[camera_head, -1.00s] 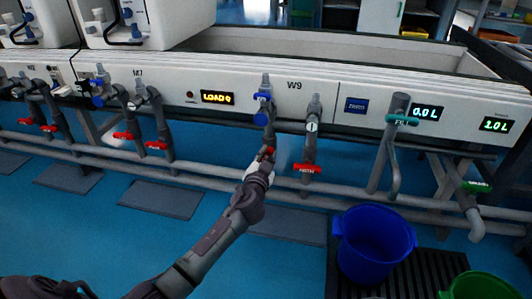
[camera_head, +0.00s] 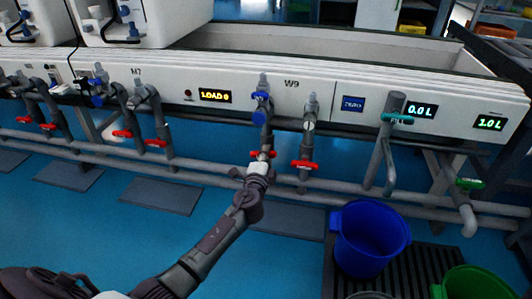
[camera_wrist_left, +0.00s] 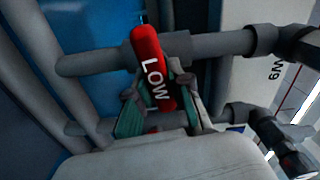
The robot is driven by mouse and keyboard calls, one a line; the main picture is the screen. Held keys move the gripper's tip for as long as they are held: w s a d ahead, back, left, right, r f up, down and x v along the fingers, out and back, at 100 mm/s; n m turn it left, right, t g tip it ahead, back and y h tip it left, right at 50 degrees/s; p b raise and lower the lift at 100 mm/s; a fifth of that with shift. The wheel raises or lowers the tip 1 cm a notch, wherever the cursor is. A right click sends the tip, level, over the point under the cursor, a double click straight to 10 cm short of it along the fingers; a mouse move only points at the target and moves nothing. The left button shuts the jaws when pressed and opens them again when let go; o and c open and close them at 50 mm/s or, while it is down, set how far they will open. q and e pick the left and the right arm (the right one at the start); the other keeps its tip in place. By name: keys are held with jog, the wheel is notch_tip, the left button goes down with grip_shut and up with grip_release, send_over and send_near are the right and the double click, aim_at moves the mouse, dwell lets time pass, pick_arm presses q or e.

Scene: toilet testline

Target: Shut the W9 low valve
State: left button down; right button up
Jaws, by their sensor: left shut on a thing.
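The W9 low valve has a red handle (camera_head: 272,154) on the vertical pipe below the blue valve (camera_head: 261,101) of W9. In the left wrist view the handle (camera_wrist_left: 146,45) shows the word LOW and lies across its grey pipe (camera_wrist_left: 100,60). My left gripper (camera_head: 261,160) reaches it from below. In the left wrist view the teal-padded fingers of my left gripper (camera_wrist_left: 160,98) stand on either side of the handle, shut on it. The fingers hide part of the valve body. My right gripper is not in view.
Another red-handled valve (camera_head: 304,165) hangs close to the right. Grey horizontal pipes (camera_head: 210,165) run behind the gripper. A blue bucket (camera_head: 370,240) stands on a dark grate to the right. A display reads LOAD (camera_head: 215,96). Open blue floor lies in front.

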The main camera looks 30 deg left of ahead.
pick_arm(q)
jog(key=shift+m, duration=0.8)
jog(key=shift+d, duration=0.1)
jog(key=c, duration=1)
grip_release()
jog(key=shift+w+f, duration=0.1)
jog(key=shift+c, duration=0.2)
jog(key=v, duration=1.2)
